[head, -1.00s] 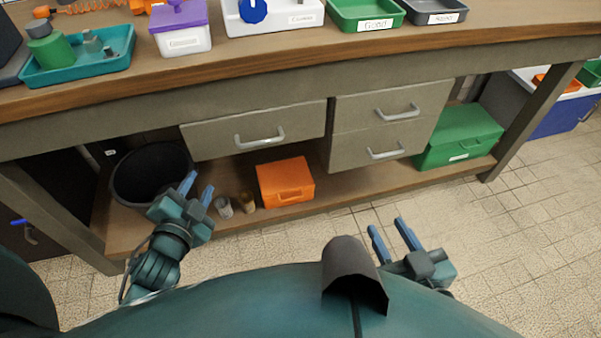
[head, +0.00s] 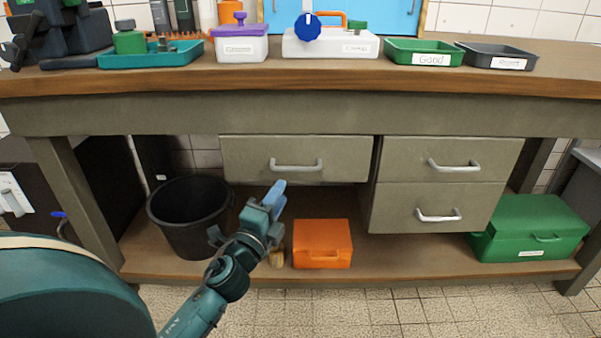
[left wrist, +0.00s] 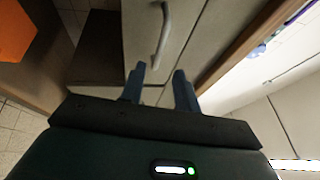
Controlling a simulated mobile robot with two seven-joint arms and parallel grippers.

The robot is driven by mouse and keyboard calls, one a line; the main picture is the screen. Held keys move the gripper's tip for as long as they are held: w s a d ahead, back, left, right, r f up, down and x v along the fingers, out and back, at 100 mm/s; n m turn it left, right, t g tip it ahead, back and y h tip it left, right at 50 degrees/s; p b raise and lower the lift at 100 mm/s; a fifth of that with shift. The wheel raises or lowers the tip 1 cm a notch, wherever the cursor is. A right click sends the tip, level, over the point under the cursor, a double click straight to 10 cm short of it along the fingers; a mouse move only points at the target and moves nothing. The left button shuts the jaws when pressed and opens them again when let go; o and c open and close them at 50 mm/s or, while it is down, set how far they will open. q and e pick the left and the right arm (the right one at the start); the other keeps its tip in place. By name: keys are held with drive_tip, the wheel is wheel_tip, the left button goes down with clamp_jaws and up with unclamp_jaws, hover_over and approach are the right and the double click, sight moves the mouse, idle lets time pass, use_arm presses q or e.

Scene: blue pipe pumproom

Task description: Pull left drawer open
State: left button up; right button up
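The left drawer (head: 245,155) is a closed grey-beige drawer under the bench top, with a pale metal bar handle (head: 296,165). My left gripper (head: 274,196) is below and in front of this drawer, a little left of under its handle. In the left wrist view the two blue fingers (left wrist: 159,82) stand apart with nothing between them. The handle also shows in the left wrist view (left wrist: 161,38), beyond the fingertips and apart from them. My right gripper is not in view.
Two more drawers (head: 446,158) (head: 428,207) are stacked to the right. A black bucket (head: 187,225), an orange case (head: 322,244) and a green case (head: 530,230) stand on the lower shelf. Trays and boxes line the worktop (head: 300,80).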

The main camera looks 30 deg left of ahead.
sight(297, 169)
use_arm(q)
drive_tip(key=x, duration=0.9)
drive_tip(key=shift+w+b, duration=0.4)
drive_tip(key=shift+w, duration=0.05)
clamp_jaws()
